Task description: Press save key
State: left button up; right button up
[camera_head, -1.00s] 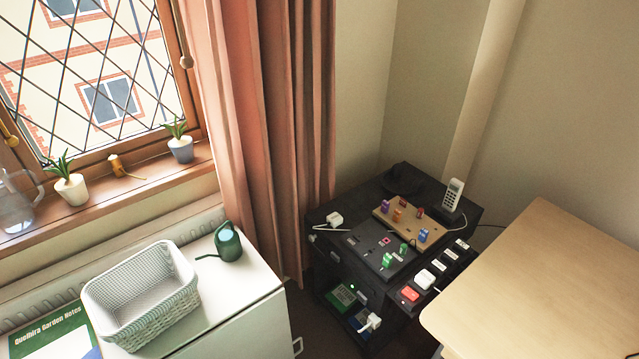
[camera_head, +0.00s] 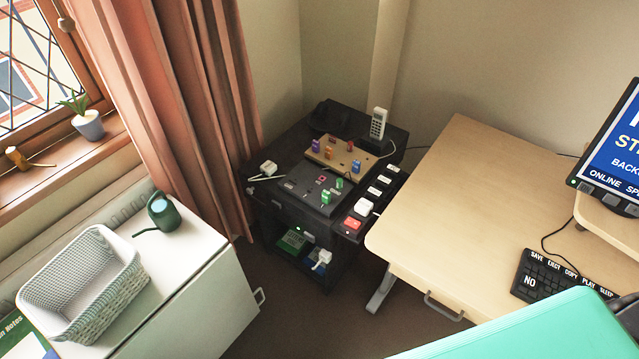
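A small black keypad (camera_head: 545,279) lies on the wooden desk at the right. Its top row has white labels reading SAVE, EJECT, COPY, PLAY and SLEEP. The save key (camera_head: 536,257) is at the left end of that row. A larger NO label shows below it. A cable runs from the keypad toward the monitor (camera_head: 618,150), which is cut off by the right edge. Neither of my grippers shows in the view.
The wooden desk (camera_head: 455,200) has a clear top left of the keypad. A teal surface (camera_head: 520,335) crosses the bottom right, near the keypad's front. A black cabinet (camera_head: 290,215) with coloured items stands in the corner. A white basket (camera_head: 85,285) and green watering can (camera_head: 163,212) are at left.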

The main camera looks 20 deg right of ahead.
aim_at(534, 257)
jog(key=z, duration=2.6)
